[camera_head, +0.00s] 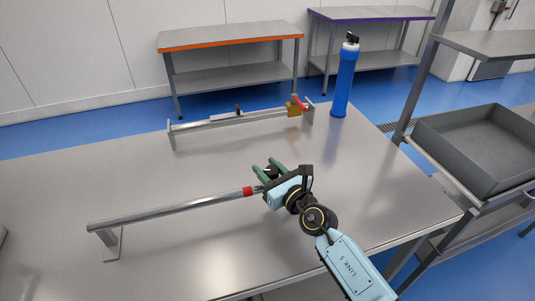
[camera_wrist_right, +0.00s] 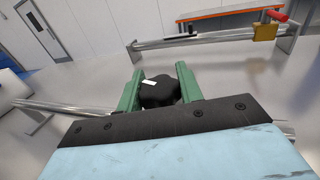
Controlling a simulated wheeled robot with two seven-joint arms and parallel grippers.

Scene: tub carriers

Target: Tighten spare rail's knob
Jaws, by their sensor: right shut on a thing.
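The near rail (camera_head: 175,211) is a metal bar raised on a bracket at its left end, with a red band (camera_head: 247,191) near its right end. My right gripper (camera_head: 264,165) is over that right end. In the right wrist view its two green fingers (camera_wrist_right: 159,72) are shut on a black lobed knob (camera_wrist_right: 158,94), one finger on each side. The knob has a white mark (camera_wrist_right: 149,82) on top. The gripper hides the rail's right end and what lies under the knob. My left gripper is not in view.
A second rail (camera_head: 225,121) stands farther back, with a brass block (camera_head: 293,108) and red handle (camera_head: 300,102) at its right. A blue cylinder (camera_head: 344,82) stands at the table's far right. A grey tub (camera_head: 460,120) is beyond the right edge. The table's middle is clear.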

